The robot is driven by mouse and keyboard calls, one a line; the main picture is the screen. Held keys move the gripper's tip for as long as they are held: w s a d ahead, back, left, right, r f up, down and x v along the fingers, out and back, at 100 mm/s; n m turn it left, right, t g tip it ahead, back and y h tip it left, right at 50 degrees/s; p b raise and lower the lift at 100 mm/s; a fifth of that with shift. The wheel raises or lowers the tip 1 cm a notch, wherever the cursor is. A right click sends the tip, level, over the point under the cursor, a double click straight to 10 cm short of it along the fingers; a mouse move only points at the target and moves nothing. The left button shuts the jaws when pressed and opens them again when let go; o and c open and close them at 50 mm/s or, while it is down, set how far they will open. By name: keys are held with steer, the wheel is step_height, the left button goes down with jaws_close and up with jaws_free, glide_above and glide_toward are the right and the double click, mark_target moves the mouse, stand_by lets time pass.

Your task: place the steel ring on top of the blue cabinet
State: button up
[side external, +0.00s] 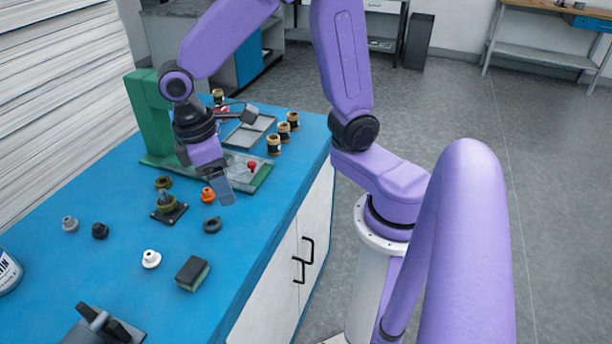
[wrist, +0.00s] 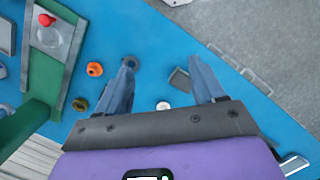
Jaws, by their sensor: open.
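A dark grey ring (side external: 212,225), which looks most like the steel ring, lies flat on the blue top of the white-doored bench (side external: 120,200). In the wrist view the ring (wrist: 130,62) shows beside the tip of the left finger. My gripper (side external: 223,192) is open and empty above the bench, a little behind the ring and apart from it. Its two fingers (wrist: 162,68) are spread in the wrist view. A cabinet with a blue door (side external: 249,62) stands at the back; I cannot tell whether this or the blue-topped bench is the blue cabinet.
A green press (side external: 150,115) stands close to my gripper. An orange piece (side external: 208,195), a black-based post (side external: 168,212), a white piece (side external: 151,259) and a dark block (side external: 193,273) lie around the ring. Several dark spools (side external: 274,145) stand behind near the bench edge.

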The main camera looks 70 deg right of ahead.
steer(key=s+d+n+y, duration=0.1)
steer(key=s+d+n, duration=0.1)
steer(key=s, duration=0.5)
steer(key=s+d+r+n+t, duration=0.1)
steer(key=s+d+n, duration=0.1)
steer(key=s, duration=0.6)
steer(key=shift+d+t+y, duration=0.3)
steer(key=shift+d+y, duration=0.1)
